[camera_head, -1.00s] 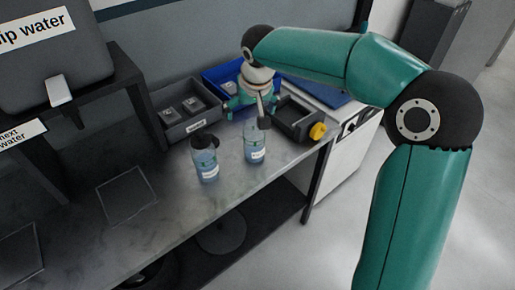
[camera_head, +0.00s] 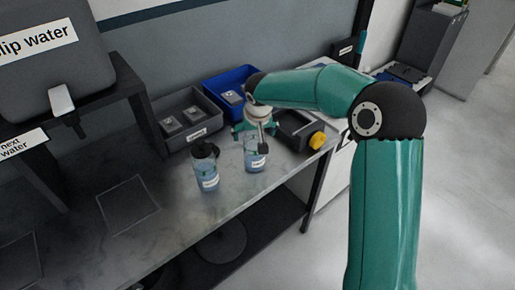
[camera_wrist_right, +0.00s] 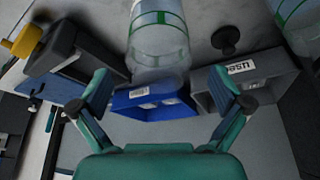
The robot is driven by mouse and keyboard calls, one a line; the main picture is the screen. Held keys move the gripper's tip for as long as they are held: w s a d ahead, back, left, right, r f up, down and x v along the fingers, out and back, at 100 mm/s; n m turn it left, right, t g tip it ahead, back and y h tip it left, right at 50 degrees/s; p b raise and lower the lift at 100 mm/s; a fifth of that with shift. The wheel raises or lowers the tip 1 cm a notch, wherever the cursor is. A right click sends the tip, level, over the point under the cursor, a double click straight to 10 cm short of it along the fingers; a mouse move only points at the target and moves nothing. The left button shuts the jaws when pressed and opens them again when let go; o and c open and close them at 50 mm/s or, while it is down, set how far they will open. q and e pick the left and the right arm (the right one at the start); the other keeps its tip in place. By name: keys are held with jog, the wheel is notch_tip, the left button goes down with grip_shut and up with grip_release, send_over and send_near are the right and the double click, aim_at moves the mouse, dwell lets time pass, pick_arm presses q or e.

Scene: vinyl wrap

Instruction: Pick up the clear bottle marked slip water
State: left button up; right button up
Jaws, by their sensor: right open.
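Two clear bottles with dark caps and bluish liquid stand upright on the grey bench in the head view: a left bottle (camera_head: 207,174) and a right bottle (camera_head: 255,157). Their small labels cannot be read. My right gripper (camera_head: 254,131) is at the upper part of the right bottle and hides its top. In the right wrist view the fingers (camera_wrist_right: 161,84) are spread, with a clear bottle (camera_wrist_right: 158,38) ahead in the gap between them. Contact cannot be told. Another bottle (camera_wrist_right: 298,18) shows at the top right. My left gripper is not in view.
A grey bin (camera_head: 164,131) with small items and a blue bin (camera_head: 213,85) stand behind the bottles. A dark device with a yellow knob (camera_head: 317,140) is right of the gripper. A tank labelled slip water (camera_head: 50,75) stands at left. The bench's front left is clear.

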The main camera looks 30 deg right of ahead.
jog(key=x, duration=0.4)
jog(key=shift+w+d+p, duration=0.1)
jog(key=shift+p, duration=0.3)
jog(key=c, duration=1.3)
